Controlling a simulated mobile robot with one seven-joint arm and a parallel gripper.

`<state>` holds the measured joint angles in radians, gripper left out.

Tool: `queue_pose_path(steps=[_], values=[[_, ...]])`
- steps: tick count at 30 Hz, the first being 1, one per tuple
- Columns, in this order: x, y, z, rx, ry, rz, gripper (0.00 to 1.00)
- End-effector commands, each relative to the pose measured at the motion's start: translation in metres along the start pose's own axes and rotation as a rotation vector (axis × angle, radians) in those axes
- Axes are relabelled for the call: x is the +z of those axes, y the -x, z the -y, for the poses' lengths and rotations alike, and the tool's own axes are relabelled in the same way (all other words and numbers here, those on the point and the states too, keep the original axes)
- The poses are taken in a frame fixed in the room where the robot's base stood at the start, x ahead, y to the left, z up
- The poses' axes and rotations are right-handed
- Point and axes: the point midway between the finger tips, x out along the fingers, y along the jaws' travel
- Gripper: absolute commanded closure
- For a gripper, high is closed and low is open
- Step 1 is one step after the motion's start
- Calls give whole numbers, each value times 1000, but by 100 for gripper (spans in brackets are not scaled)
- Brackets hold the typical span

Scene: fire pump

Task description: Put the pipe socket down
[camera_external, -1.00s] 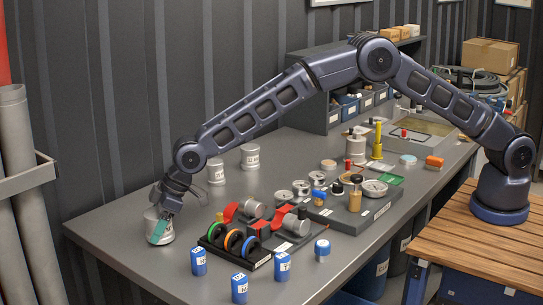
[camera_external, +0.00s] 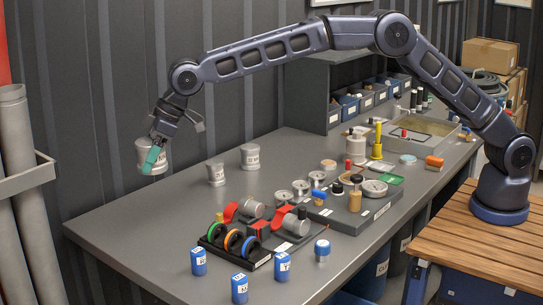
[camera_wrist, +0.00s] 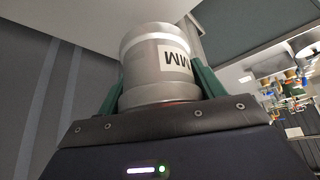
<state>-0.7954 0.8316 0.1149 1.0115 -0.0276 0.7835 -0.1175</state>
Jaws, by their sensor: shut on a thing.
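My gripper (camera_external: 152,158) is shut on a grey metal pipe socket (camera_external: 164,152) and holds it in the air above the far left part of the table (camera_external: 125,214). In the wrist view the pipe socket (camera_wrist: 158,62) sits between the two green fingers, with a white label that reads upside down. Two similar grey sockets stand upright on the table, a smaller one (camera_external: 216,172) and a larger one (camera_external: 250,157), to the right of the held one. The fingertips partly cover the held socket in the external view.
Blue labelled pieces (camera_external: 239,287) stand along the front edge. A black rack (camera_external: 217,241) holds coloured rings, beside red clamps with grey cylinders (camera_external: 251,208). A grey block of fittings (camera_external: 350,219) lies further right. The table's left end is clear.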

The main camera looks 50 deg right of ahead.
Motion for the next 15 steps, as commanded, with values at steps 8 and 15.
queue_pose_path(steps=[8, 15], values=[[1, 6, -8, 9, -13, 0, 66], [31, 15, -72, 81, -138, 1, 66]])
